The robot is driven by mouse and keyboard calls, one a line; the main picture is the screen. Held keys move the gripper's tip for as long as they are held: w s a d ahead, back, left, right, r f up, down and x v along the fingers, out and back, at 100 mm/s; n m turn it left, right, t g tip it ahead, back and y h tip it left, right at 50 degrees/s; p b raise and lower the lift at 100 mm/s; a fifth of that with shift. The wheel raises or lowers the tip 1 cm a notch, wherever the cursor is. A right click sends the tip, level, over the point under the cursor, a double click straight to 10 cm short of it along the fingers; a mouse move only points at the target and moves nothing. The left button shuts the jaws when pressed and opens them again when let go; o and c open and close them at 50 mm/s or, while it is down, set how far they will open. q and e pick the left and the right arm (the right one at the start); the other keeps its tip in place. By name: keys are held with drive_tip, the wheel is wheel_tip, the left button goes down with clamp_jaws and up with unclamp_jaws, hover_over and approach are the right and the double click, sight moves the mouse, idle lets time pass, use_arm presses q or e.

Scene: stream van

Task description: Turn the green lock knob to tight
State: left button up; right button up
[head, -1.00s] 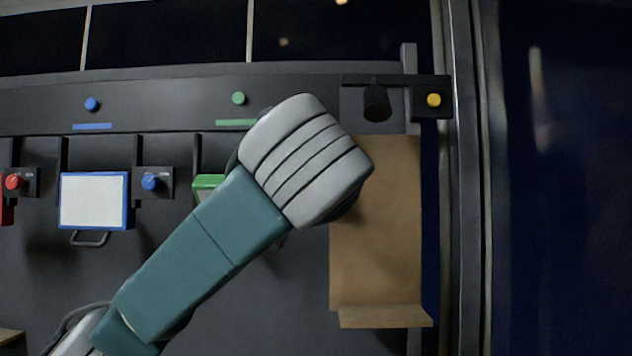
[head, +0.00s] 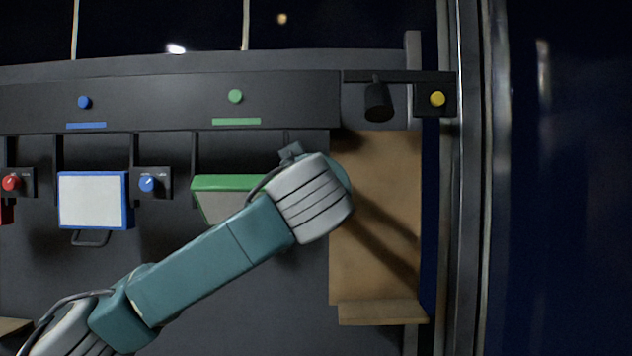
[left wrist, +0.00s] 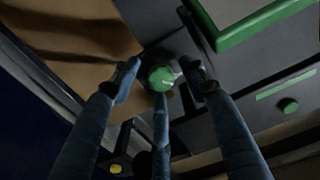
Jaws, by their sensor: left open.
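The green lock knob (left wrist: 162,78) shows in the left wrist view, round with a pale mark on top, on a dark mount beside the green-framed panel. My left gripper (left wrist: 160,80) is open, with its fingers spread around the knob; I cannot tell whether any finger touches it. The knob's tight marking is not readable. In the head view my left arm's wrist hides the knob, just right of the green-framed panel (head: 215,207). That panel is tilted and partly covered by my arm. My right gripper is not in view.
To the left are a blue-framed panel (head: 93,200), a blue knob (head: 147,184) and a red knob (head: 10,183). A brown board (head: 385,220) stands right of my wrist. Above are a black lamp (head: 378,100), a yellow button (head: 437,99) and a green button (head: 235,96).

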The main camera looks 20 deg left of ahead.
use_arm(q)
clamp_jaws()
